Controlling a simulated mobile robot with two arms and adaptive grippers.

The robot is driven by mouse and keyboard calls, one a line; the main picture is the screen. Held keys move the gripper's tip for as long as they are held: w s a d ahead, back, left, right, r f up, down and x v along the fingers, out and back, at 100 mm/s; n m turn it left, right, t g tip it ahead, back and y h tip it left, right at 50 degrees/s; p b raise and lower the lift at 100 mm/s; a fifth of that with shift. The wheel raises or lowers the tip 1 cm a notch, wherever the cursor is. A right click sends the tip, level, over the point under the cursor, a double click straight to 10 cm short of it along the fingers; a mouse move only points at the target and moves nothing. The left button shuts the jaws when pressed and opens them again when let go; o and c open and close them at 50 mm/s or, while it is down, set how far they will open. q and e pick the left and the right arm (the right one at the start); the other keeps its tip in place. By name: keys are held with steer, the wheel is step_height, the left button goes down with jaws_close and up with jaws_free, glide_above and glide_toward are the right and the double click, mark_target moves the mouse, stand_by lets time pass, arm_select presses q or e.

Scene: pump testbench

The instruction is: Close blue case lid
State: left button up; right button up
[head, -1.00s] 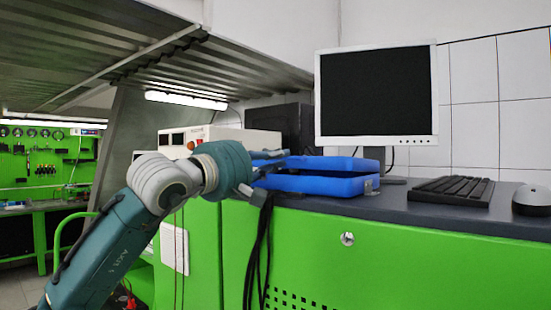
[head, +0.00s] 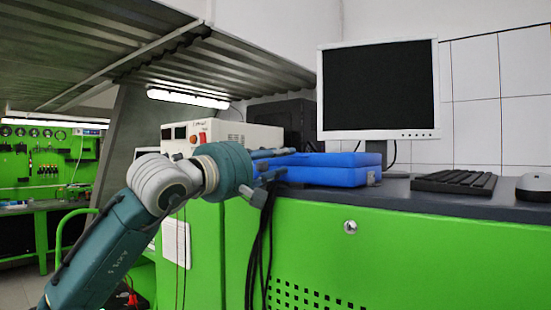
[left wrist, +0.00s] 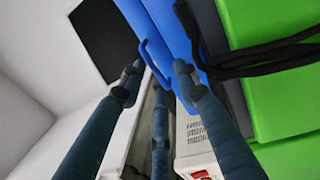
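The blue case (head: 330,174) lies on the dark counter below the monitor. Its lid (head: 335,159) is down over the base, with no clear gap along the visible front; its left end is partly hidden by my left gripper (head: 272,173). This gripper is at the left end of the case, one finger near lid height and another lower. In the left wrist view, my left gripper (left wrist: 157,80) has its fingers spread with nothing held between them. The blue case (left wrist: 172,28) lies beyond the fingertips, with its blue handle (left wrist: 150,58) between them. My right gripper is not in view.
A monitor (head: 378,90) stands behind the case. A keyboard (head: 454,182) and mouse (head: 533,187) lie to its right. A beige instrument (head: 222,135) stands behind my left arm. Black cables (head: 261,245) hang down the green cabinet front (head: 400,260).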

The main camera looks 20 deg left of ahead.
arm_select(q)
steer(key=shift+f, duration=0.2)
steer(key=v, duration=1.2)
steer(key=shift+r, duration=0.15)
